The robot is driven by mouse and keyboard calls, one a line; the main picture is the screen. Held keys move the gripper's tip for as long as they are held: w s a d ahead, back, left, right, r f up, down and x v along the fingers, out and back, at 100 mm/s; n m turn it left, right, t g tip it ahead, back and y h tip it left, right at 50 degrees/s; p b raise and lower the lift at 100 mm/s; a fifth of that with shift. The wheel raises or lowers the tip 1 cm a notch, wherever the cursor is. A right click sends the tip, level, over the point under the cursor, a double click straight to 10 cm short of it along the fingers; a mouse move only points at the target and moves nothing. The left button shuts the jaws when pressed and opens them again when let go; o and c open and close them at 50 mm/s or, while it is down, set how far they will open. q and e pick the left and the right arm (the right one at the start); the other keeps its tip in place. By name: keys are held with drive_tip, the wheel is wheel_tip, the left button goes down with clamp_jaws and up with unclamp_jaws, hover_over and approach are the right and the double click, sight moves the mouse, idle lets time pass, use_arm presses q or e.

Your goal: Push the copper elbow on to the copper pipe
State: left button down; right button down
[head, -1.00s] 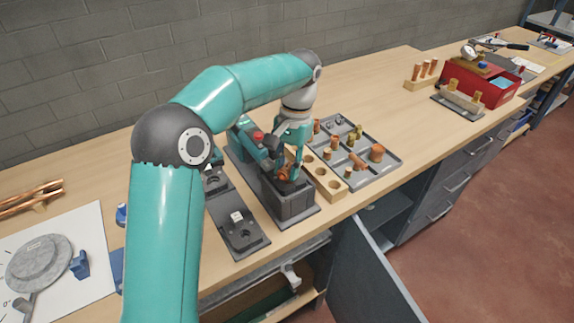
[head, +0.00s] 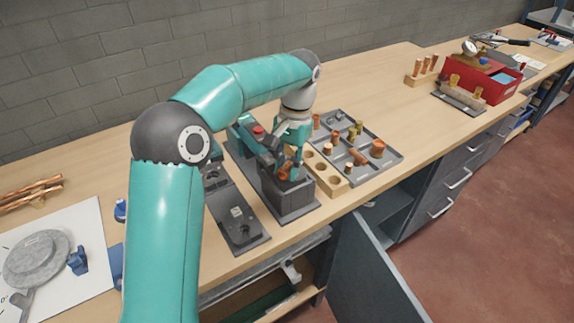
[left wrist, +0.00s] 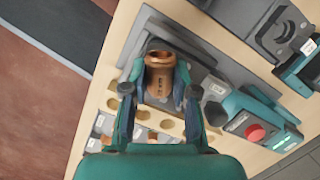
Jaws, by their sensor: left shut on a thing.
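My left gripper (head: 289,158) points down over the grey block fixture (head: 289,203) on the bench. In the left wrist view the left gripper (left wrist: 160,95) is shut on the copper elbow (left wrist: 161,74), with a finger on each side of it. The elbow's open end faces the camera. In the head view the elbow (head: 286,174) shows partly between the fingers, at the top of the block. The copper pipe cannot be made out under the elbow, so I cannot tell whether the two touch. My right gripper is not in view.
A wooden block with holes (head: 327,175) stands just right of the fixture. A grey compartment tray (head: 390,162) with copper and brass fittings lies beyond it. A teal device with a red button (head: 258,130) sits behind the fixture. Copper pipes (head: 30,195) lie at far left.

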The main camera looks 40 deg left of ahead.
use_arm(q)
drive_tip(key=c, duration=0.8)
unclamp_jaws()
drive_tip(key=shift+f, duration=0.15)
